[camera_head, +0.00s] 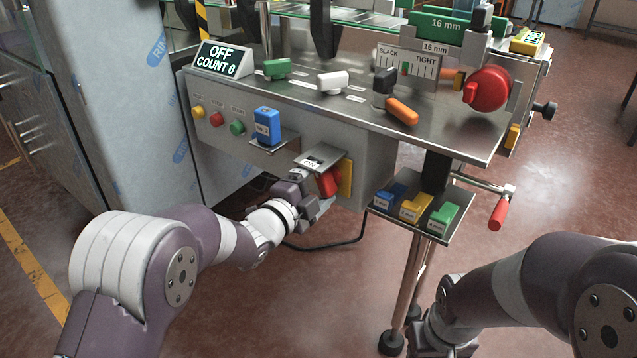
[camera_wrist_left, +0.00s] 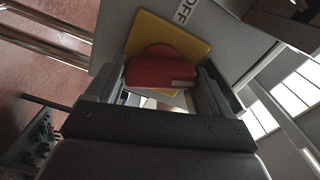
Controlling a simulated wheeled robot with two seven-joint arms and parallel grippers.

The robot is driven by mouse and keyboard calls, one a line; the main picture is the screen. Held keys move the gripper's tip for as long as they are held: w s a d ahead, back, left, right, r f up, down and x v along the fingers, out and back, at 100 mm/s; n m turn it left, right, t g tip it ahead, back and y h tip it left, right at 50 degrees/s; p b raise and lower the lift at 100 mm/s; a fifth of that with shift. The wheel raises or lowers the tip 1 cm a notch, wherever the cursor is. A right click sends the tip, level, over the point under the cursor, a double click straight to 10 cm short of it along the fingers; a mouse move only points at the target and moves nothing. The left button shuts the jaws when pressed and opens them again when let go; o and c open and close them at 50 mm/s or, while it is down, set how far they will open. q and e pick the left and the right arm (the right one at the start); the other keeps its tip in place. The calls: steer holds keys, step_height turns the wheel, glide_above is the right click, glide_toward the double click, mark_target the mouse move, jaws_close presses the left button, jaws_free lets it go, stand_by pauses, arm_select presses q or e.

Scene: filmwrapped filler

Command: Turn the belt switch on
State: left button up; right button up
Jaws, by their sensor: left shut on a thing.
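The belt switch is a red handle (camera_head: 328,183) on a yellow plate (camera_head: 345,177), on the front of the machine's grey panel under a small metal shelf. In the left wrist view the red handle (camera_wrist_left: 160,73) lies between my left gripper's fingers, in front of the yellow plate (camera_wrist_left: 190,38). An "OFF" label (camera_wrist_left: 186,12) shows beside the plate. My left gripper (camera_head: 318,200) is shut on the red handle. The display (camera_head: 223,59) reads "OFF COUNT 0". My right arm comes in at the lower right; its gripper (camera_head: 440,335) is only partly visible, and its fingers cannot be made out.
Yellow, red and green buttons (camera_head: 217,119) and a blue block (camera_head: 267,126) are left of the switch. A side shelf (camera_head: 452,236) with blue, yellow and green blocks stands to the right. A red knob (camera_head: 487,88) and an orange-handled lever (camera_head: 402,110) are on top. A black cable hangs below.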

arm_select(q)
steer(key=shift+s+d+f, duration=0.1)
steer(key=shift+d+f, duration=0.05)
steer(key=o, duration=0.8)
steer(key=shift+o, duration=0.6)
steer(key=shift+r, duration=0.3)
steer(key=shift+f, duration=0.15)
